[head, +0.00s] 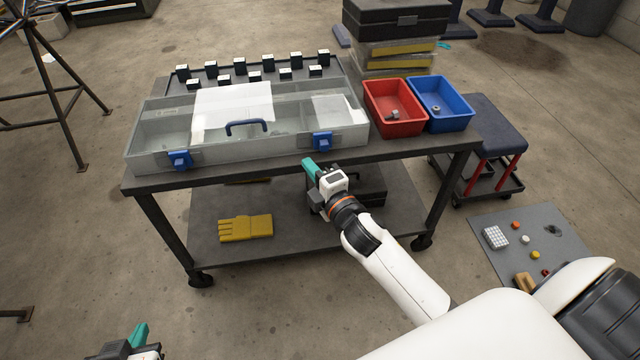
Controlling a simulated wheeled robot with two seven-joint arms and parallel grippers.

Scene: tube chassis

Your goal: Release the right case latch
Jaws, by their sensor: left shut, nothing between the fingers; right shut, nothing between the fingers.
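A clear plastic case (222,148) with a grey frame lies shut along the front of the dark cart top. A blue carry handle (246,127) is at its front middle. The right latch (322,142) is blue and sits on the case's front face. The left latch (180,160) is blue too. My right gripper (308,168), with teal fingertips, is shut and empty, just below and left of the right latch; whether it touches the case front cannot be told. My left gripper (137,336) is shut and empty at the bottom edge, far from the case.
A red bin (394,92) and a blue bin (441,90) holding small parts stand right of the case. A rack of dark blocks (268,66) is behind it. Yellow gloves (245,228) lie on the lower shelf. A stool (488,125) stands right of the cart.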

